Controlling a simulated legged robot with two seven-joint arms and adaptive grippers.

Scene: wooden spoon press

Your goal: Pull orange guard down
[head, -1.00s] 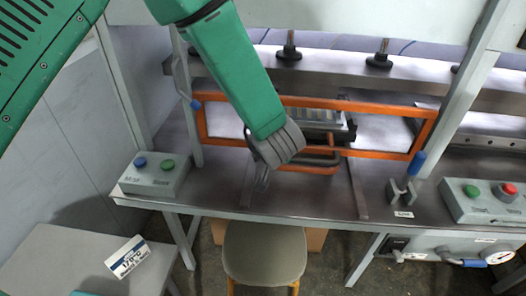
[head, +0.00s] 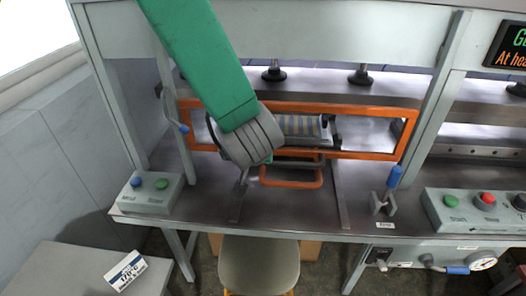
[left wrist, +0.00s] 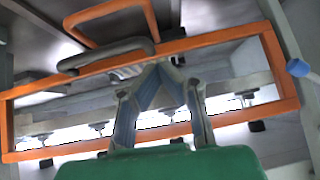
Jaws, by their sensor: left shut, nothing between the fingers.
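The orange guard (head: 365,107) is a wide rectangular frame, upright across the front of the press opening. An orange loop handle (head: 291,184) sticks out at its lower middle. In the left wrist view the guard (left wrist: 281,72) spans the picture, with its handle (left wrist: 98,14) at the upper left beside a dark grey bar. My left gripper (head: 243,180) is in front of the guard's left half, left of the handle, and hides part of the frame. Its fingertips meet in the left wrist view (left wrist: 160,68), shut and empty, apart from the handle. My right gripper is not in view.
A button box (head: 150,192) stands at the left table edge, and another (head: 478,212) at the right. A blue-handled lever (head: 393,177) is right of the guard. A stool (head: 259,264) stands below the front edge. The table front between the rails is clear.

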